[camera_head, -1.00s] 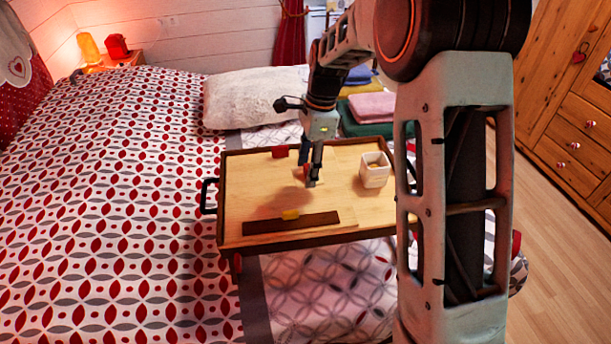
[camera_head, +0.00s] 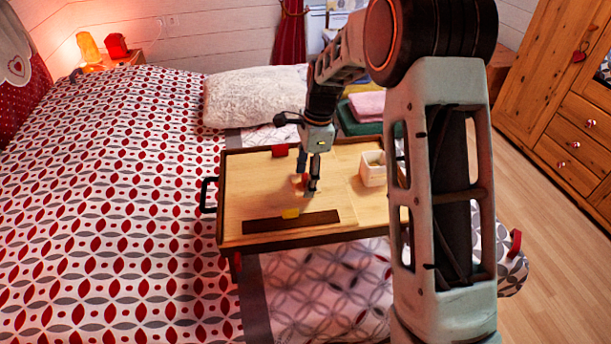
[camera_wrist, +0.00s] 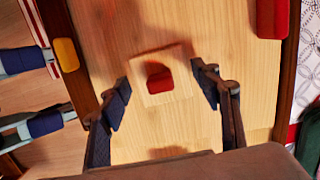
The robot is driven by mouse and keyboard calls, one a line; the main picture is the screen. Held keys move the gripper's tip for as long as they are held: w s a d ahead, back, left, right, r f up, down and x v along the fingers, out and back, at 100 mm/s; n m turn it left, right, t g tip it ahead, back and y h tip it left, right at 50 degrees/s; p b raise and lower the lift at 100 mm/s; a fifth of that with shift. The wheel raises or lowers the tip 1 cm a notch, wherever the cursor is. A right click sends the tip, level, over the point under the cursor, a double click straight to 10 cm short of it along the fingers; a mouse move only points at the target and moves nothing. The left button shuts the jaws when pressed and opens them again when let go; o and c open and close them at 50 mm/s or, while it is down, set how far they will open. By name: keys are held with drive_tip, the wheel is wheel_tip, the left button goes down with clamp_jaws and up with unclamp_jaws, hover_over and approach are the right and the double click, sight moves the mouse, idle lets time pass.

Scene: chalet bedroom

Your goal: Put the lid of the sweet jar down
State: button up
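The sweet jar's lid (camera_wrist: 179,88), a pale wooden square with a red knob (camera_wrist: 159,79), lies on the wooden tray surface, apart from the jar. In the head view the lid (camera_head: 298,182) is partly hidden behind my fingers. My gripper (camera_head: 309,189) points down at it. In the wrist view my gripper (camera_wrist: 160,90) is open, with one finger on each side of the knob and clear gaps between, touching nothing. The white square jar (camera_head: 373,172) stands upright to the right on the tray, partly covered by my arm.
The tray table (camera_head: 245,235) with dark edges stands on the bed. A dark strip (camera_head: 262,225) with a yellow block (camera_head: 291,213) lies along its front. A red block (camera_head: 280,150) is at the back edge. Folded towels (camera_head: 358,125) and a pillow (camera_head: 250,95) lie behind.

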drive_tip(key=shift+o, duration=0.6)
drive_tip(key=shift+r, duration=0.1)
drive_tip(key=shift+r, duration=0.25)
wheel_tip(320, 180, up, 12)
drive_tip(key=d, duration=0.1)
drive_tip(key=shift+w+d+f+p, duration=0.15)
drive_tip(key=shift+d+f+p, duration=0.05)
drive_tip(key=shift+d+p, duration=0.2)
